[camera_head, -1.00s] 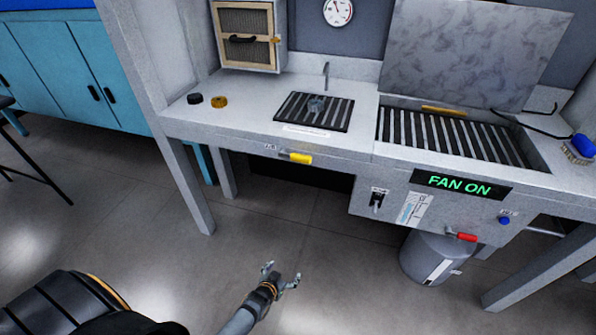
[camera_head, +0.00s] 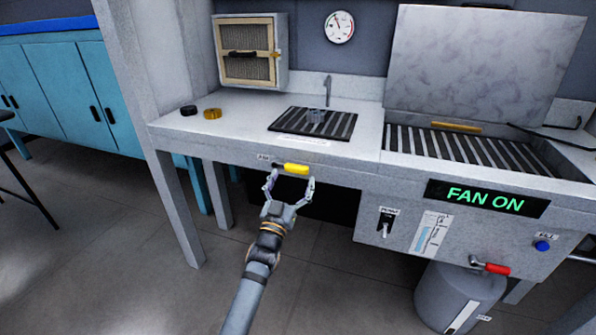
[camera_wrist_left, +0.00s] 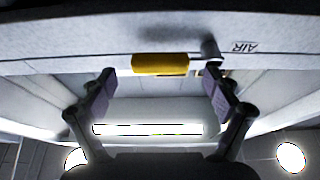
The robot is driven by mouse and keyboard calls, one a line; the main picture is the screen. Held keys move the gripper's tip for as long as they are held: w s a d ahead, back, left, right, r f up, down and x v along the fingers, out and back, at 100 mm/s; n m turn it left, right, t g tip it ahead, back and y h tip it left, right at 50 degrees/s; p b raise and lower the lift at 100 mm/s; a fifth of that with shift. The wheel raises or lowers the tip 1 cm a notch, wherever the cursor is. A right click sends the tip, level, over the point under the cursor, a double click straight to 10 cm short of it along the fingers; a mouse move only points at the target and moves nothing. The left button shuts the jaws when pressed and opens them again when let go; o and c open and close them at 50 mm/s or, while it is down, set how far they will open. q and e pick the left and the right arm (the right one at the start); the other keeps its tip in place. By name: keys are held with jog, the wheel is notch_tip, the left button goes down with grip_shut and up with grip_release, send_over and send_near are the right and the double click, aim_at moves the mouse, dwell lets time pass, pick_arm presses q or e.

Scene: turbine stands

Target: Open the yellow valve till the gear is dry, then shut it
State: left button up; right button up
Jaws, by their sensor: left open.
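The yellow valve handle (camera_head: 296,168) sticks out sideways from the bench's front edge, beside a small AIR label. In the left wrist view the yellow handle (camera_wrist_left: 160,64) lies level, just beyond and between the fingertips. My left gripper (camera_head: 289,182) is open and empty, just below and in front of the handle, apart from it as far as I can tell. Its two fingers also show in the left wrist view (camera_wrist_left: 160,80). The gear (camera_head: 316,116) sits on the dark slatted grate (camera_head: 345,126) under a thin spout (camera_head: 327,90). I cannot tell whether it is wet. My right gripper is not in view.
A lit FAN ON sign (camera_head: 486,198), a switch (camera_head: 386,222), a red handle (camera_head: 491,267) and a blue button (camera_head: 543,246) are on the right front panel. A dark ring (camera_head: 188,110) and a yellow ring (camera_head: 212,113) lie on the left benchtop. A raised lid (camera_head: 480,65) stands over the right basin.

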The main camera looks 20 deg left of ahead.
aim_at(295, 172)
pick_arm(q)
jog(key=x, duration=0.4)
jog(key=shift+c, duration=0.3)
jog(key=c, duration=1.7)
